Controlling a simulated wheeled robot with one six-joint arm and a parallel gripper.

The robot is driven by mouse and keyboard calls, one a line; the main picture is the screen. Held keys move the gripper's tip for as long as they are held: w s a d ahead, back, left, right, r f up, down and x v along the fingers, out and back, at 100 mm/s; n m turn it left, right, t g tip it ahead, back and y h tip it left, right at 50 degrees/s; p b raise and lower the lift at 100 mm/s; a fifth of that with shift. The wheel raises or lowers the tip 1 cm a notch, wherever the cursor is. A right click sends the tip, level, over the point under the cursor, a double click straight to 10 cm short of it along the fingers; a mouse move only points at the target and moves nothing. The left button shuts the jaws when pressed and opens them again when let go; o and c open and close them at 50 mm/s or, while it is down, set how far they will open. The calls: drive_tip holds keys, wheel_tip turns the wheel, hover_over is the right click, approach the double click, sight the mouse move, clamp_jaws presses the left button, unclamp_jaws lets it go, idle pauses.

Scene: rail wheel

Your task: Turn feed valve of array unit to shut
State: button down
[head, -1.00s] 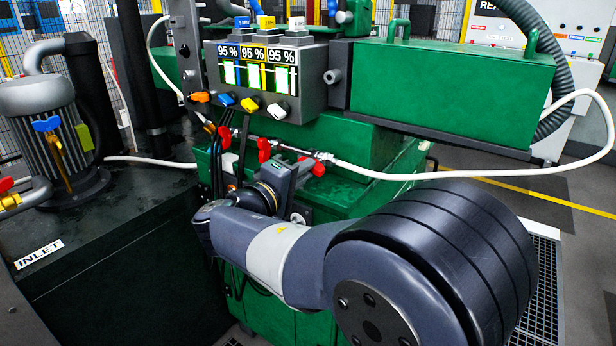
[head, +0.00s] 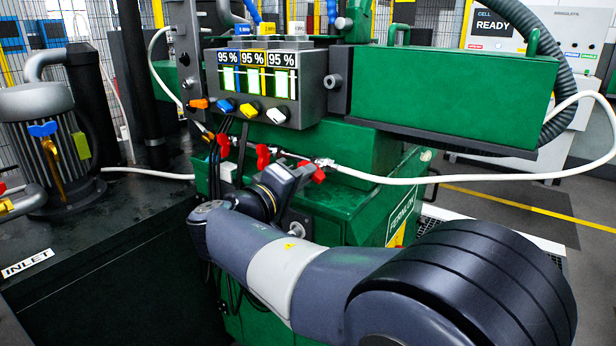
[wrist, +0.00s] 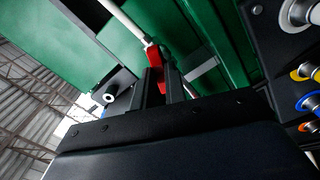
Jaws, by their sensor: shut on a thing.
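A red valve handle (head: 318,173) sits at the right end of a short pipe, where a white hose (head: 420,179) joins a metal fitting. My gripper (head: 306,171) is at this handle, its jaws shut on it. In the wrist view the red handle (wrist: 154,57) shows at the dark fingers (wrist: 166,80), beside the white hose end. The fingers hide part of the handle, and its exact angle is hard to tell. Two other red handles, a middle one (head: 263,154) and a left one (head: 222,138), are to the left, apart from my gripper.
Above is a grey panel (head: 312,102) with three 95 % displays and several coloured knobs. A green box (head: 455,92) overhangs to the right. Dark cables hang left of my wrist. A motor (head: 40,130) stands on a dark bench at left. Floor is open at right.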

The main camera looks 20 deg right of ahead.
drive_tip(key=shift+f+m+b, duration=0.2)
drive_tip(key=shift+m+b, duration=0.3)
drive_tip(key=shift+b, duration=0.55)
drive_tip(key=m+b, duration=0.2)
drive_tip(key=b, duration=0.3)
drive_tip(key=shift+m, duration=0.4)
drive_tip(key=shift+r+m+b, duration=0.15)
drive_tip(key=shift+m+b, duration=0.25)
drive_tip(key=shift+b, duration=0.05)
drive_tip(key=shift+m+b, duration=0.3)
drive_tip(key=shift+b, duration=0.4)
drive_tip(key=m+b, duration=0.1)
drive_tip(key=b, duration=0.1)
drive_tip(key=shift+m+b, duration=0.3)
drive_tip(key=shift+m, duration=1.2)
